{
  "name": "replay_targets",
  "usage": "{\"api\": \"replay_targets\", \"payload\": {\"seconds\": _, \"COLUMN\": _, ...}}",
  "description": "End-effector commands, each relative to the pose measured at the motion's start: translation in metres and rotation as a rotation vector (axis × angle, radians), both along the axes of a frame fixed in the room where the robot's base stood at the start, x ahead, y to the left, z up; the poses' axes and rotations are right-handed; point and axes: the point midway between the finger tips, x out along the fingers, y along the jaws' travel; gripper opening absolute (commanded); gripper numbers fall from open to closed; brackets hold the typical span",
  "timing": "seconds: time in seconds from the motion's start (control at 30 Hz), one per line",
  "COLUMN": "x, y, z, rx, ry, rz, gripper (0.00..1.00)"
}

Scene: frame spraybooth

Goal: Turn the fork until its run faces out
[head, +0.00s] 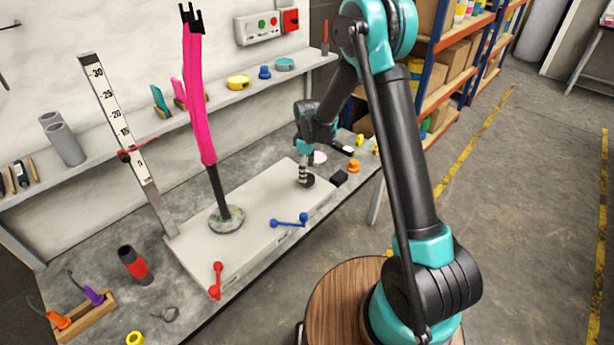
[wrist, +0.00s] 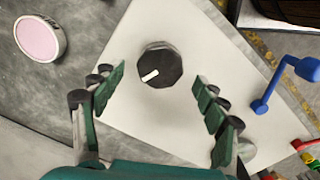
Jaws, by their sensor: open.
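The pink fork (head: 195,95) stands upright on a dark post with a round grey foot (head: 227,219) on the pale box (head: 265,240). Its black prongs are at the top. I cannot make out a run on its pink surface. A black knob (wrist: 160,66) with a white pointer mark sits on the box's right end; it also shows in the head view (head: 309,182). The mark points to the lower left in the wrist view. My gripper (wrist: 157,82) is open above the knob, its fingers on either side and apart from it; it also shows in the head view (head: 302,172).
A blue crank handle (head: 289,220) and a red one (head: 216,280) are at the box's front side. A pink-topped round tin (wrist: 40,38) lies beside the box. A ruler (head: 120,125) stands left of the fork. A shelf (head: 215,98) runs along the wall behind.

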Motion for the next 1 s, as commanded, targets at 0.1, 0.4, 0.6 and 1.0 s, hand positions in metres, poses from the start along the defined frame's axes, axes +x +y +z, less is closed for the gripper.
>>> {"api": "replay_targets", "payload": {"seconds": 0.1, "x": 0.0, "y": 0.0, "z": -0.016, "rx": 0.0, "ry": 0.0, "rz": 0.0, "gripper": 0.73}}
{"api": "replay_targets", "payload": {"seconds": 0.4, "x": 0.0, "y": 0.0, "z": -0.03, "rx": 0.0, "ry": 0.0, "rz": 0.0, "gripper": 0.73}}
{"api": "replay_targets", "payload": {"seconds": 0.6, "x": 0.0, "y": 0.0, "z": -0.03, "rx": 0.0, "ry": 0.0, "rz": 0.0, "gripper": 0.73}}
{"api": "replay_targets", "payload": {"seconds": 1.0, "x": 0.0, "y": 0.0, "z": -0.03, "rx": 0.0, "ry": 0.0, "rz": 0.0, "gripper": 0.23}}
